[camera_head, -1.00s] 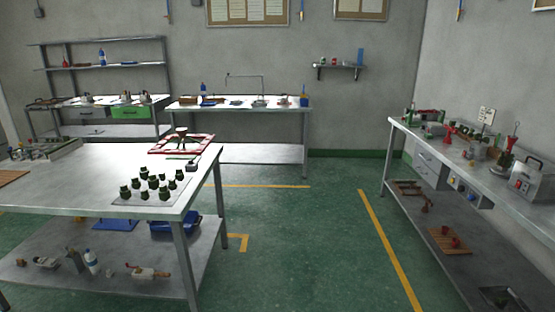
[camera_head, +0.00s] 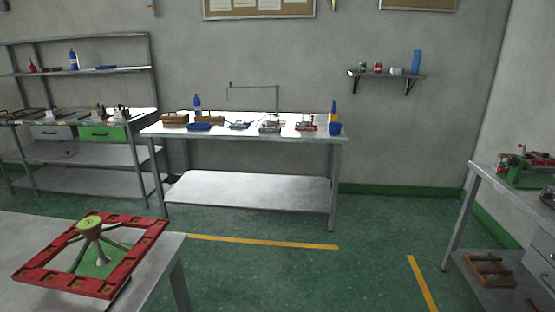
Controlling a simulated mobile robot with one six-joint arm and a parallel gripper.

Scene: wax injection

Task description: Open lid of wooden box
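Two small brown box-like items lie on the back workbench (camera_head: 300,135), at its left end. One brown item (camera_head: 175,118) is at the far left and another (camera_head: 209,117) is just right of it. They may be wooden boxes, but they are too small to tell whether either has a lid or whether it is shut. My gripper is not in view.
A near table (camera_head: 30,235) at lower left bears a red frame (camera_head: 128,257) with a green-topped stand. A shelving bench (camera_head: 85,170) stands at back left, and another bench (camera_head: 520,180) at right. Green floor (camera_head: 300,285) is free between them.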

